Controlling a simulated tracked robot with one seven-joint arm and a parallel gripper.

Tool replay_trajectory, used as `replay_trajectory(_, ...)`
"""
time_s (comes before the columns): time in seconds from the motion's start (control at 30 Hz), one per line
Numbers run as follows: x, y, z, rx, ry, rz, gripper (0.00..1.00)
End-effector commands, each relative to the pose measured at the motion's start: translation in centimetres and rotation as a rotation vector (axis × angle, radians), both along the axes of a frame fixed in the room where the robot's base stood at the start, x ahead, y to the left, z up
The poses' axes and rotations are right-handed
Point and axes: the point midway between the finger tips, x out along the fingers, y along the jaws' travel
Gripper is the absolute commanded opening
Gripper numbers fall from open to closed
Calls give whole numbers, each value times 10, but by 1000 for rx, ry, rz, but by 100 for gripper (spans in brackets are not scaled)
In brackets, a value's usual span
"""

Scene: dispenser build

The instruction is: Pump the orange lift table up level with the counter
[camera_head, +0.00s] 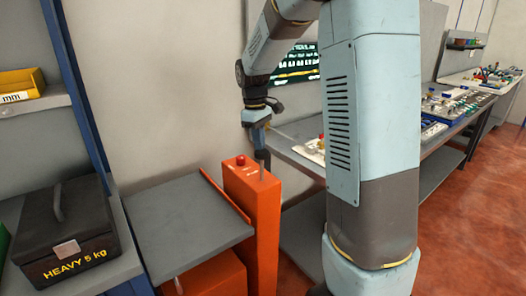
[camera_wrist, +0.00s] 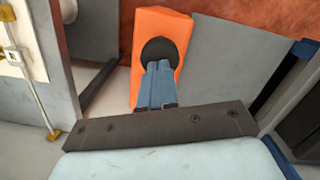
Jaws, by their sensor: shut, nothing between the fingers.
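The orange lift table has a flat grey platform (camera_head: 185,220) and an orange column (camera_head: 258,215) at its right side. A red button (camera_head: 240,160) sits on top of the column. A thin grey rod (camera_head: 262,174) rises beside it. My gripper (camera_head: 260,143) is shut and empty, pointing down just above this rod. In the wrist view, the shut blue fingers (camera_wrist: 157,85) reach a round black knob (camera_wrist: 158,52) over the orange column. I cannot tell whether they touch it. A grey counter (camera_head: 130,266) adjoins the platform's left edge; their exact height difference is unclear.
A black box (camera_head: 65,230) marked HEAVY 5 kg stands on the left counter, below a shelf with a yellow bin (camera_head: 20,86). A grey workbench (camera_head: 295,150) with small parts runs right of the column. The platform is empty. Red floor (camera_head: 470,230) is clear at right.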

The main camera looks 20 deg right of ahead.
Motion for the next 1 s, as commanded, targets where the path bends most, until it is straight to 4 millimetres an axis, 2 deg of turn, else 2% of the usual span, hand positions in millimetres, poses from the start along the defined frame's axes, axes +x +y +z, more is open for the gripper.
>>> replay_trajectory(0.8, -1, 0, -80, 0, 4, 0, 0)
replay_trajectory(1.0, 0, 0, -80, 0, 2, 0, 0)
